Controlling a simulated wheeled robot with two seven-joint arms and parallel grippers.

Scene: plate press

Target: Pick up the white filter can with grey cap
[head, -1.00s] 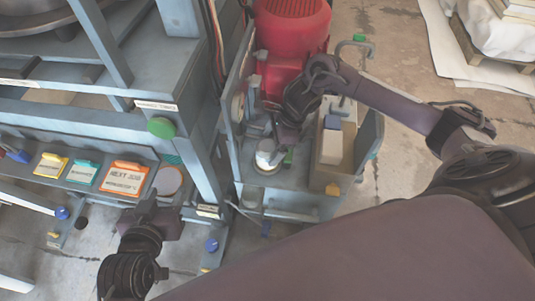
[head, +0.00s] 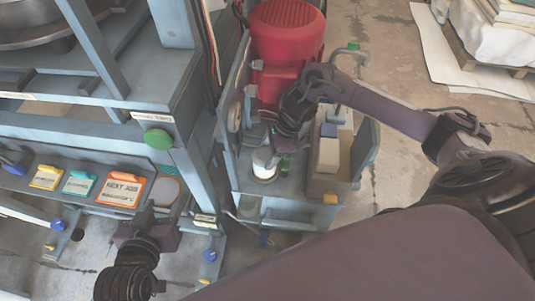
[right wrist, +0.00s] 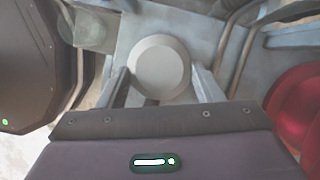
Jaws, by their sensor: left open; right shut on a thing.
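The white filter can with grey cap (head: 264,167) stands upright on the grey platform in front of the red motor in the head view. In the right wrist view its round grey cap (right wrist: 160,66) sits between the two fingers, seen from above. My right gripper (head: 276,150) is shut on the can from above and partly hides its top. The right gripper's fingers (right wrist: 162,82) flank the cap on both sides. My left gripper (head: 150,213) is open and empty, near the labelled cards at lower left, far from the can.
The red motor (head: 287,45) stands right behind the can. A tan box (head: 328,182) with a white block (head: 329,153) is to its right. The grey press frame (head: 178,90) with a green knob (head: 158,139) is to the left. A palletised stack (head: 490,35) lies at the far right.

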